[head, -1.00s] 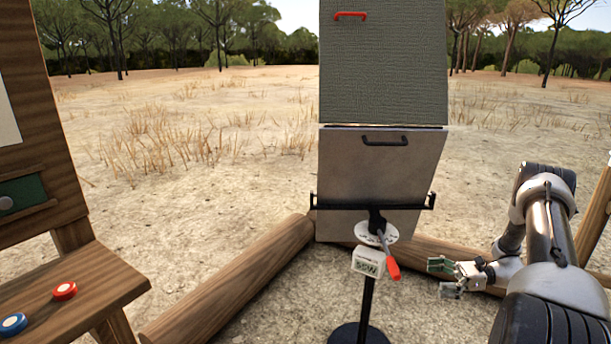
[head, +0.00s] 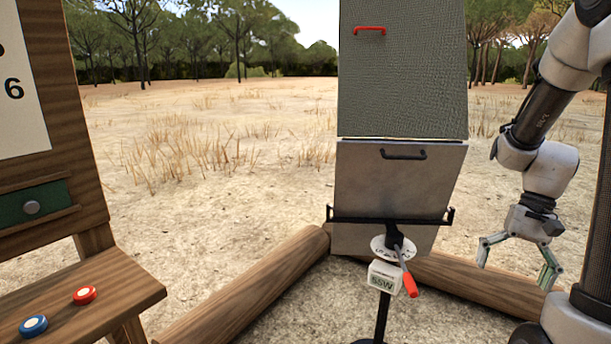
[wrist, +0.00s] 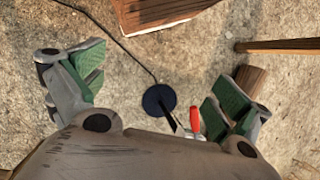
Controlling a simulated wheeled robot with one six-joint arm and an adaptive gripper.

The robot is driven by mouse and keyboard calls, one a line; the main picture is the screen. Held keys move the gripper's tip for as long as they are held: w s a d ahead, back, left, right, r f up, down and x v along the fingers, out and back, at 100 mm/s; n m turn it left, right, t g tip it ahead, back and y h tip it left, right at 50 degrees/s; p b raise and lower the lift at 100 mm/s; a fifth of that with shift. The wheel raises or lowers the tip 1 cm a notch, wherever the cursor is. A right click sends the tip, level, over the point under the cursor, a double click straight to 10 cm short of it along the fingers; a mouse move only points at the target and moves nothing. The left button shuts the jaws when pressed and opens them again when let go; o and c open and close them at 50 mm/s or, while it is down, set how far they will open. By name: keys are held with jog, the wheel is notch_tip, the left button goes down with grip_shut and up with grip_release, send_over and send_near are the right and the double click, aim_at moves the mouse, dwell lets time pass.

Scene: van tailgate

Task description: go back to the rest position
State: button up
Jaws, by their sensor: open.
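My gripper (head: 516,276) hangs fingers-down at the right of the head view, in front of the log on the ground. Its green-padded fingers are spread wide with nothing between them. In the wrist view my gripper (wrist: 157,84) also shows open and empty, with bare ground and a round black stand base (wrist: 159,100) below. My arm is raised, folded up along the right edge of the picture.
A black stand with a white disc (head: 391,247), a white labelled box (head: 384,277) and a red-handled tool (head: 410,285) is left of my gripper. Behind it stands a tall grey panel (head: 400,180). A wooden bench (head: 120,285) with red and blue discs is at left.

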jog(key=s+a+r+n+t+h, duration=0.1)
jog(key=s+a+r+n+t, duration=0.2)
jog(key=r, duration=0.4)
jog(key=s+a+r+n+t+h, duration=0.2)
jog(key=s+a+r+n+t, duration=0.1)
jog(key=r, duration=0.5)
jog(key=shift+s+a+t, duration=0.5)
jog(key=shift+s+a, duration=0.2)
jog(key=shift+s, duration=0.35)
dwell(1.3)
